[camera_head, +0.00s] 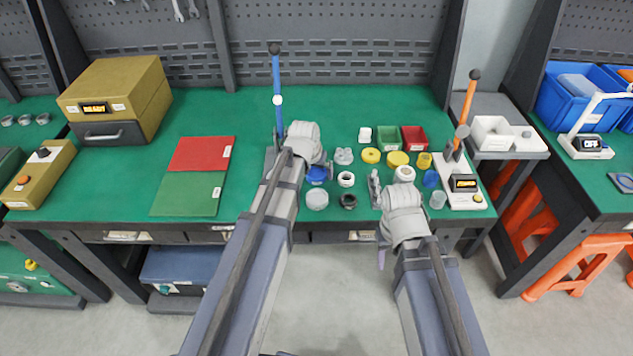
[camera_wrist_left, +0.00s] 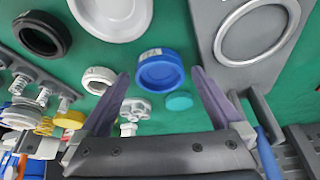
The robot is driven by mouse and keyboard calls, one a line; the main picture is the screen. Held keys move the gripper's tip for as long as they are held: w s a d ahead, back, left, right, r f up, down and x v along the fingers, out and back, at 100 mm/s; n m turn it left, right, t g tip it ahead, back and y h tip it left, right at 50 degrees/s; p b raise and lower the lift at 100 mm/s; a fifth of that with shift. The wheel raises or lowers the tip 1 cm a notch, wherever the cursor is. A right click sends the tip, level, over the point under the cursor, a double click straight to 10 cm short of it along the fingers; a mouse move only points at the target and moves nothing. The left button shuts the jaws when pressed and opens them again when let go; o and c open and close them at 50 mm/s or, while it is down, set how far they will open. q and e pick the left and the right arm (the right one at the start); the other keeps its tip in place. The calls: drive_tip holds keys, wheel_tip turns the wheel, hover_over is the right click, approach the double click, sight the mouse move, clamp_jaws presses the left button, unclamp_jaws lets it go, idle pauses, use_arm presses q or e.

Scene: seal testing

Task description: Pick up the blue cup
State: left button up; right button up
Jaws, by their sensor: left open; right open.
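A small blue cup (camera_head: 431,178) stands among the small parts on the right of the green table, between a yellow cup (camera_head: 424,160) and a clear cup (camera_head: 438,199). My right gripper (camera_head: 385,188) is open a little to its left; its fingers are mostly hidden by the wrist. A round blue part (camera_head: 317,174), like a shallow cup or cap, lies beside my left wrist. It also shows in the left wrist view (camera_wrist_left: 160,70), lying between and beyond the tips of my open left gripper (camera_wrist_left: 160,84), not gripped.
A white ring (camera_head: 346,179), black ring (camera_head: 348,201) and grey-white disc (camera_head: 317,199) lie close by. A blue-handled lever (camera_head: 277,80) stands behind my left wrist. An orange-handled tester (camera_head: 466,185) stands at right. The table between the red-green mat (camera_head: 190,195) and my left arm is clear.

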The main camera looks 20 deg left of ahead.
use_arm(q)
drive_tip(key=shift+w+f, duration=0.2)
drive_tip(key=shift+f, duration=0.4)
drive_tip(key=shift+r, duration=0.1)
use_arm(e)
drive_tip(key=shift+f, duration=0.5)
use_arm(q)
drive_tip(key=c, duration=1.3)
